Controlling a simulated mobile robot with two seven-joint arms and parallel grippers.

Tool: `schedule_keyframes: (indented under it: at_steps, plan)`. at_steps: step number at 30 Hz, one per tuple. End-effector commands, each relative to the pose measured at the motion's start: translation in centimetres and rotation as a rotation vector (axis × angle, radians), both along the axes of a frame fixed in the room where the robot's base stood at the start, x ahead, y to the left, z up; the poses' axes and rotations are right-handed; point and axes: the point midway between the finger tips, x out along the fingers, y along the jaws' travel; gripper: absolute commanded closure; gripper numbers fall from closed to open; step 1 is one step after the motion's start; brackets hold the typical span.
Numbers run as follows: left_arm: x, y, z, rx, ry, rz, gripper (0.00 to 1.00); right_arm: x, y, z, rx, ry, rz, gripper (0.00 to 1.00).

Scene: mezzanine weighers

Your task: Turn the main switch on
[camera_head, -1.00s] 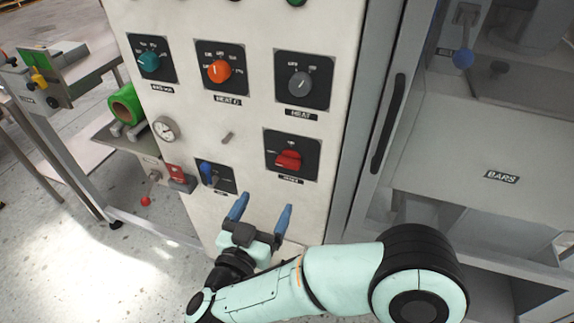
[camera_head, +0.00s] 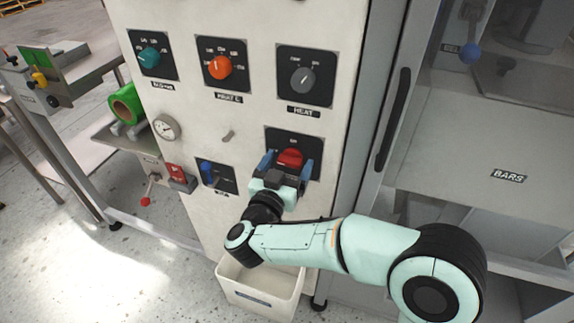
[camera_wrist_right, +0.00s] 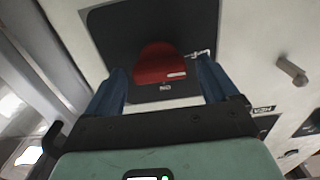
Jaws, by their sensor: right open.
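The main switch is a red rotary knob (camera_head: 290,158) on a black square plate (camera_head: 311,141) at the lower right of the white panel. It also shows in the right wrist view as a red knob (camera_wrist_right: 160,64). My right gripper (camera_head: 286,163) is open, with its blue fingers on either side of the knob in the head view. In the right wrist view the fingers (camera_wrist_right: 164,84) straddle the knob, with gaps visible at both sides. The lower part of the plate and its label are hidden by my gripper. My left gripper is not in view.
Above are a grey HEAT knob (camera_head: 302,80), an orange knob (camera_head: 220,67) and a teal knob (camera_head: 149,58). A blue-tipped toggle (camera_head: 207,168) and a small peg (camera_head: 228,135) sit left. A white bin (camera_head: 262,290) stands below. A cabinet with a black handle (camera_head: 391,120) is right.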

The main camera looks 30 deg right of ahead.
Motion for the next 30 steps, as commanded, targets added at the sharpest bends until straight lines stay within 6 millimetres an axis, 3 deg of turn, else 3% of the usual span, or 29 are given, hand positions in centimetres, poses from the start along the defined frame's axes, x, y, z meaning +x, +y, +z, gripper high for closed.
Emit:
schedule_keyframes:
  at_steps: [4,9,20,30]
  plan:
    - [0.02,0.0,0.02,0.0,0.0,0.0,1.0,-0.01,0.02,0.02,0.0,0.0,0.0,0.16]
    - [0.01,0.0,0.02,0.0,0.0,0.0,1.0,-0.03,0.03,0.02,0.001,-0.001,0.0,0.69]
    - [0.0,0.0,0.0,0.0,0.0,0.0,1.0,-0.06,0.02,-0.01,0.028,-0.033,-0.001,0.69]
    - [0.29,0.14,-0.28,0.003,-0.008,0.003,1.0,-0.14,-0.07,-0.11,0.177,-0.205,-0.002,0.69]
